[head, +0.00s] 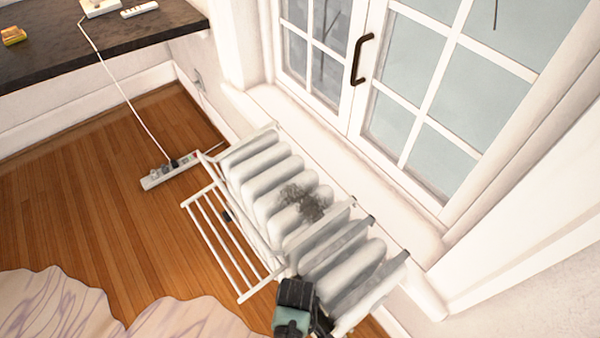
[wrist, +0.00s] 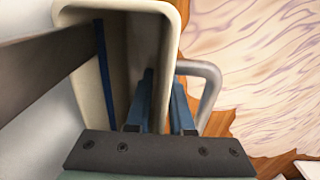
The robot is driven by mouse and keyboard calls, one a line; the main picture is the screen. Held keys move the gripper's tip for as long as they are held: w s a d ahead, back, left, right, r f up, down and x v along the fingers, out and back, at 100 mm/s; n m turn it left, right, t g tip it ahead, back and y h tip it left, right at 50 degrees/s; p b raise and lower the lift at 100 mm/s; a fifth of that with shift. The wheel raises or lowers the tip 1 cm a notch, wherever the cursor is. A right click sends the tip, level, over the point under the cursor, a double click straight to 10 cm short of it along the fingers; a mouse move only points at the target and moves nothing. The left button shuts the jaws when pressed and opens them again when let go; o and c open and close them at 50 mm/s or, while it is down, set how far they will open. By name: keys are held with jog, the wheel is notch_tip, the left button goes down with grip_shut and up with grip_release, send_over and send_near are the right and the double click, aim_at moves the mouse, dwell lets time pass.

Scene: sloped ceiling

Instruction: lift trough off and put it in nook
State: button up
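A cream open-topped trough (wrist: 88,17) fills the middle of the wrist view, with its long inside in shadow. My gripper (wrist: 162,95) reaches over its right wall. One blue finger is inside the trough and the other is outside, beside a grey bent tube. The fingers are apart with the wall between them, but I cannot tell whether they press on it. In the head view my gripper (head: 295,308) is low at the front of the white radiator (head: 270,185). I cannot pick out the trough there. No nook is clearly identifiable.
A white rack (head: 225,240) hangs off the radiator's left side. A power strip (head: 168,172) with a cord lies on the wooden floor. A dark counter (head: 80,50) is at the upper left. The window (head: 400,90) stands behind. A pale patterned rug (head: 60,305) lies at the lower left.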

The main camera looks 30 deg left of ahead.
grip_shut()
jog(key=shift+r, duration=0.1)
dwell(1.4)
jog(key=shift+r+p, duration=2.75)
jog(key=shift+p, duration=0.2)
